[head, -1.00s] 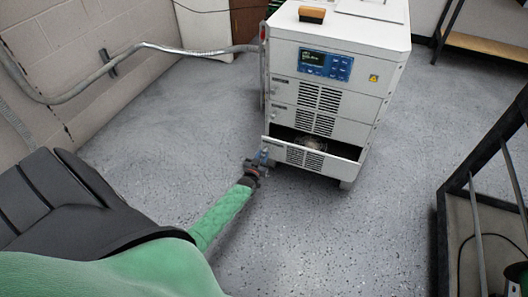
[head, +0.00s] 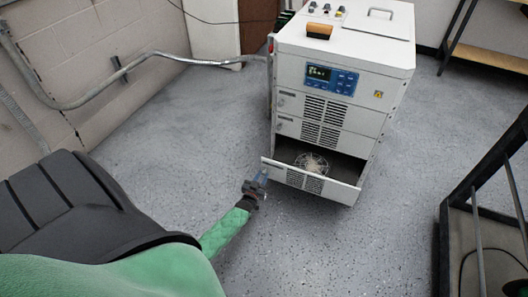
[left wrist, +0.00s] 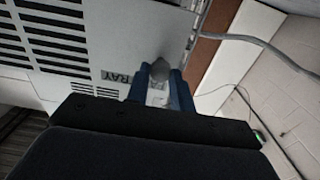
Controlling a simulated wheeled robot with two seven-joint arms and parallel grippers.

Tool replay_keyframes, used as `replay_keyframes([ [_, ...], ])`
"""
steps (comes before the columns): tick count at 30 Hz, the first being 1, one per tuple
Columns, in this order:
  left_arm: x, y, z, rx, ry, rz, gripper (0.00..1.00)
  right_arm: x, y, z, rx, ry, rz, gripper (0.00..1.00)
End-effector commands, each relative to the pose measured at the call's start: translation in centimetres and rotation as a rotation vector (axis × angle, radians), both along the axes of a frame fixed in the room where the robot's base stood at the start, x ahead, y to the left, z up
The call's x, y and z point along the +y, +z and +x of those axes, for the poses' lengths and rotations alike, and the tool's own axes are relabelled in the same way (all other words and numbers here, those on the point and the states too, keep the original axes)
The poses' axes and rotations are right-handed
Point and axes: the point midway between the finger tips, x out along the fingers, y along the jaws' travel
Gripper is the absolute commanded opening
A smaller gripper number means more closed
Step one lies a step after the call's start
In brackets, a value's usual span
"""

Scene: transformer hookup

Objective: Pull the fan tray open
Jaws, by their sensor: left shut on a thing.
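The fan tray (head: 300,180) is the bottom drawer of the white cabinet (head: 340,60). It is pulled partly out, and a round fan (head: 311,163) shows inside it. My left gripper (head: 257,184) is at the left end of the tray front. In the left wrist view its blue fingers (left wrist: 158,88) are shut on a grey round knob (left wrist: 160,70), the tray's handle, beside a label ending in "TRAY". The knob is too small to make out in the head view. My right gripper is not in view.
An orange-brown block (head: 319,31) and small parts sit on the cabinet top. A conduit (head: 150,56) runs along the left wall. A dark metal rack (head: 480,200) stands at the right. The floor (head: 330,245) before the tray is clear.

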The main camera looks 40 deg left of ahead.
Motion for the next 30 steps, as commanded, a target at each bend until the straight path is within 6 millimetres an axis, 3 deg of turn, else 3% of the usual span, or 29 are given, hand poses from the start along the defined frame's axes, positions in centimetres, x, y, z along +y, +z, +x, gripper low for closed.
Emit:
replay_keyframes([
  [9, -0.5, 0.1, -2.2, -0.001, 0.000, 0.000, 0.00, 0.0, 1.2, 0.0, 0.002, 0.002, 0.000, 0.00],
  [20, -0.6, -0.1, -2.5, 0.001, 0.000, 0.000, 0.00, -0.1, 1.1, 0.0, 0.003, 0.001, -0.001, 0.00],
  [21, -0.6, -0.1, -2.5, 0.001, 0.000, 0.000, 0.29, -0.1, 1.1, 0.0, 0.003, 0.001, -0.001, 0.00],
  [23, -0.6, -0.1, -2.5, 0.001, 0.000, 0.000, 0.40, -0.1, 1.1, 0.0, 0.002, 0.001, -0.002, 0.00],
  [24, -0.6, -0.1, -2.4, 0.001, 0.000, 0.000, 0.44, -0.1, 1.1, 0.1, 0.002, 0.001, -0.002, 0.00],
  [30, -0.6, 0.0, -2.4, 0.000, 0.000, 0.000, 0.44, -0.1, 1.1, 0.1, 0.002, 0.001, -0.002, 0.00],
])
